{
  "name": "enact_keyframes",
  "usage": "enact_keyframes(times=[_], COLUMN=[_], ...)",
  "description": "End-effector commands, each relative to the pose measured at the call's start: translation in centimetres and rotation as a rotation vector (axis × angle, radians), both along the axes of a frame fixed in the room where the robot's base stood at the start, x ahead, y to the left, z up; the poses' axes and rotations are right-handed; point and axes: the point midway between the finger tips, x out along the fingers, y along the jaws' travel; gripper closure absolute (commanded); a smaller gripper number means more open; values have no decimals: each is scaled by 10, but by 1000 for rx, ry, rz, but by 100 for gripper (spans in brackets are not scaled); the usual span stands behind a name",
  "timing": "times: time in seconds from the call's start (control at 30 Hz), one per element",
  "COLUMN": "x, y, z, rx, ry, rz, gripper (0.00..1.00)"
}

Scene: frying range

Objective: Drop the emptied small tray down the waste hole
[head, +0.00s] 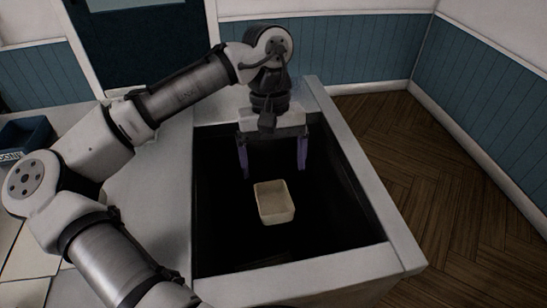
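The small tray (274,216) is cream-coloured, square and looks empty. In the head view it is within the dark waste hole (225,240), below and in front of my gripper. It is tilted a little, and nothing visible touches it; I cannot tell whether it rests on anything or how deep it is. My gripper (273,172) points down over the back part of the hole. Its two purple fingers are wide apart with nothing between them.
A pale counter rim (366,190) frames the hole. A dark blue bin (25,135) stands at the far left, partly cut off. Blue panelled walls (345,55) and a dark door (145,40) are behind. Wooden floor (440,160) lies clear to the right.

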Motion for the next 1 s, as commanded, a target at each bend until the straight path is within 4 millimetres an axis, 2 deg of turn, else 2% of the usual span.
enact_keyframes(times=[0.27, 0.43, 0.57, 0.8, 1.0], x=[0, 4, 10, 24, 31], y=[0, 0, 1, 5, 6], z=[0, 11, 35, 91, 120], rx=[0, 0, 0, 5, 3], ry=[0, -1, -2, -3, -1], rz=[0, 1, 1, 4, 2], gripper=[8, 8, 8, 8, 8])
